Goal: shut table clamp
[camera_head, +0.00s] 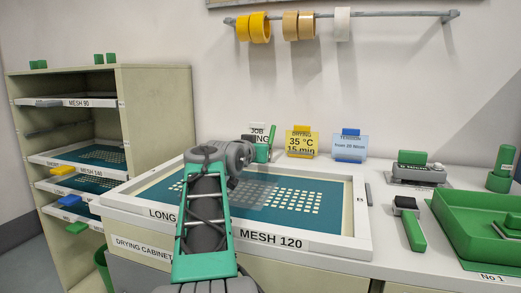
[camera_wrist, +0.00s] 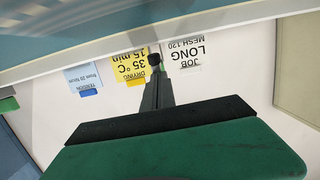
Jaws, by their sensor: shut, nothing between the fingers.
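A slim green upright lever (camera_head: 271,137) stands at the back edge of the screen frame, between the JOB and DRYING cards. It looks like the table clamp's handle, but its base is partly hidden by my grey wrist and I cannot tell the clamp's position. My gripper shows in the wrist view (camera_wrist: 155,62), its narrow dark fingers shut and empty. They reach from the wide green hand toward the cards. Contact with the lever cannot be seen.
The white-framed MESH 120 screen (camera_head: 357,245) lies under my arm. The JOB card (camera_wrist: 185,55), DRYING card (camera_wrist: 131,68) and TENSION card (camera_wrist: 83,78) stand behind it. A green tray (camera_head: 455,222) and a green-handled tool (camera_head: 413,228) lie right. A shelf rack (camera_head: 155,110) stands left.

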